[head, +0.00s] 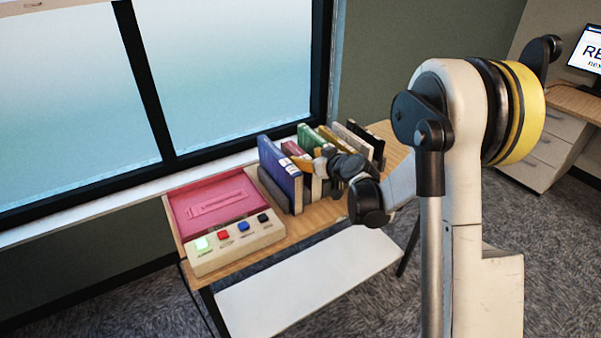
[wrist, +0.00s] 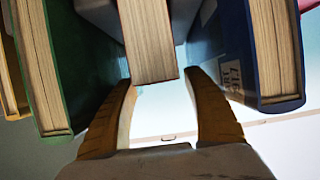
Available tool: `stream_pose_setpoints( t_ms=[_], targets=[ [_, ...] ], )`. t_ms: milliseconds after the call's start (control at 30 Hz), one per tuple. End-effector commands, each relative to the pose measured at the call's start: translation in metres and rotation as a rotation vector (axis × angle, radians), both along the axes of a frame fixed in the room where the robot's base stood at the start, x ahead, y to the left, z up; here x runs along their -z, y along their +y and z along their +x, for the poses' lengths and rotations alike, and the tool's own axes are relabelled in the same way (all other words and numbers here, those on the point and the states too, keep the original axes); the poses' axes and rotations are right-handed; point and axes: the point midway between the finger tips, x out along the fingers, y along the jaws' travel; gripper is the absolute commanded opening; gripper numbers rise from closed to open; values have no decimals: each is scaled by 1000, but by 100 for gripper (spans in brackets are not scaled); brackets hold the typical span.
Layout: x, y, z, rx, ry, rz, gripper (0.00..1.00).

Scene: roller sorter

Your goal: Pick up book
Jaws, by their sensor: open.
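Several books stand upright in a row on a wooden table. In the head view a blue book (head: 281,175) is at the near left end, with a red book (head: 291,149) and a green book (head: 308,136) behind it. My gripper (head: 312,165) reaches into the row from the right and partly hides it. In the wrist view my gripper (wrist: 160,80) is open, its fingers on either side of the lower end of a middle book with a reddish cover edge (wrist: 148,45). The green book (wrist: 45,70) is to the left and the blue book (wrist: 262,55) to the right. Contact is unclear.
A red-lined tray (head: 214,198) and a panel with several coloured buttons (head: 236,244) sit left of the books. A dark book (head: 368,142) stands at the row's far end. A window (head: 235,75) is behind the table. A white board (head: 305,285) is below it.

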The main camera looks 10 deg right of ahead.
Motion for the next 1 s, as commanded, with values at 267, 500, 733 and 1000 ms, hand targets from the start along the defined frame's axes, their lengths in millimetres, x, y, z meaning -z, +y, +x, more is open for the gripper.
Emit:
stream_pose_setpoints(
  t_ms=[267, 500, 733, 1000],
  targets=[
    [15, 13, 31, 0, 0, -1, 59],
    [14, 13, 30, 0, 0, -1, 40],
    [14, 13, 30, 0, 0, -1, 0],
    [13, 13, 30, 0, 0, 0, 0]
  ],
)
